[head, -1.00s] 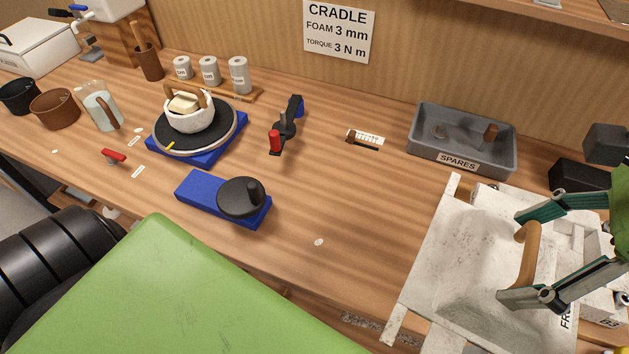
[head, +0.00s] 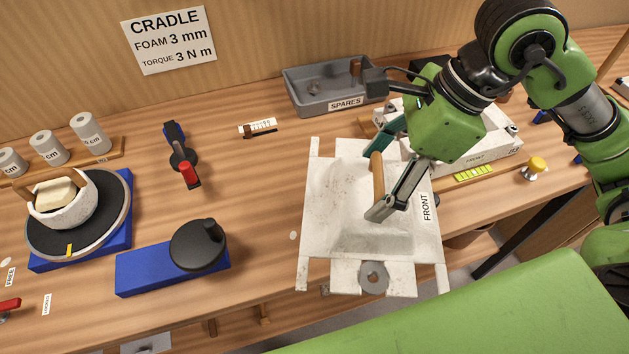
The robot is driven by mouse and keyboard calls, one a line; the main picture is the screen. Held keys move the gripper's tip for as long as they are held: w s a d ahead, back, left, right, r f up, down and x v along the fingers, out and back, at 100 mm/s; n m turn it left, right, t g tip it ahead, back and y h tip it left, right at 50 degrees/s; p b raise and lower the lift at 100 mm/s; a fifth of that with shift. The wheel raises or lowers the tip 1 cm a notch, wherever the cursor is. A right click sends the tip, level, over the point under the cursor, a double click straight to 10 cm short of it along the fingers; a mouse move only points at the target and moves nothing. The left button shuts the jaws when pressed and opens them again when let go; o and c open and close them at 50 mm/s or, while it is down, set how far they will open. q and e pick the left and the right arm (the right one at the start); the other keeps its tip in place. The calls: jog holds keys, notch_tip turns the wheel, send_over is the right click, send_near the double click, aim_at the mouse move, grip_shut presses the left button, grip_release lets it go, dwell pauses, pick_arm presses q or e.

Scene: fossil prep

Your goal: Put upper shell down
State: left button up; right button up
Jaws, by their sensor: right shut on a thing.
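The upper shell is a whitish slab with a shallow dished middle, a wooden bar handle (head: 377,178) and a FRONT label. This shell (head: 345,245) is at the centre right of the head view, overlapping the table's front edge. My right gripper (head: 379,183) is shut on the handle from the right, with a finger on each side. Whether the shell touches the table or hangs above it, I cannot tell. Another white block (head: 490,150), also marked FRONT, lies behind and right of it, partly hidden by my arm. My left gripper is out of view.
A grey SPARES tray (head: 330,104) stands behind the shell. Left are a blue block with a black knob (head: 198,245), a black tool with a red end (head: 181,150) and a turntable (head: 110,235) with a bowl. Table between them and the shell is clear.

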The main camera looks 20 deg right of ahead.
aim_at(326, 168)
jog(key=w+a, duration=0.1)
jog(key=w, duration=0.1)
jog(key=w+a+f+p, duration=0.2)
jog(key=w, duration=0.1)
jog(key=shift+w, duration=0.3)
jog(key=w+f, duration=0.1)
jog(key=f, duration=0.1)
jog(key=w+a+f+p, duration=0.1)
jog(key=w+f, duration=0.2)
jog(key=shift+a+f, duration=0.35)
jog(key=shift+a, duration=0.05)
jog(key=shift+w+a+f+p, duration=0.1)
jog(key=shift+f+p, duration=0.45)
jog(key=shift+f, duration=0.1)
jog(key=shift+w+a+f+p, duration=0.1)
jog(key=shift+f+p, duration=0.4)
jog(key=shift+f, duration=0.1)
jog(key=shift+d+f, duration=0.1)
jog(key=shift+f, duration=0.45)
jog(key=shift+f, duration=0.1)
jog(key=shift+f, duration=0.1)
jog(key=o, duration=2.1)
